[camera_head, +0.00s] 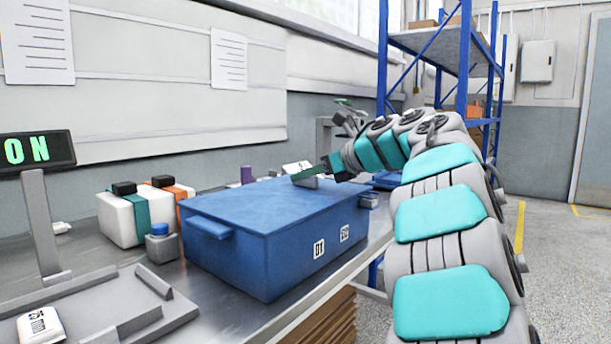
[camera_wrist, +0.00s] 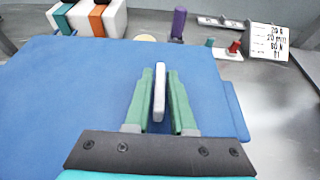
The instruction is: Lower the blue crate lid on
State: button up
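The blue crate (camera_head: 262,255) stands on the metal bench in the head view. Its flat blue lid (camera_head: 250,205) lies over the top, with no clear gap along the near edge. In the wrist view the lid (camera_wrist: 60,90) fills much of the picture, with a pale upright bar, the handle (camera_wrist: 159,85), near its middle. My gripper (camera_head: 312,174) is above the lid's far part in the head view. In the wrist view the green fingers of my gripper (camera_wrist: 160,85) are on either side of the handle. Whether both fingers press on it I cannot tell.
White boxes with teal (camera_head: 125,220) and orange (camera_head: 180,190) bands and a small blue-capped jar (camera_head: 161,243) stand left of the crate. A grey tray (camera_head: 120,310) lies at front left. A purple cylinder (camera_wrist: 178,24) and a label card (camera_wrist: 268,41) are behind.

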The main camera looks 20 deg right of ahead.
jog(key=o, duration=0.4)
jog(key=shift+d, duration=0.1)
jog(key=v, duration=0.7)
jog(key=shift+s+d+b, duration=0.15)
jog(key=shift+s+b, duration=0.15)
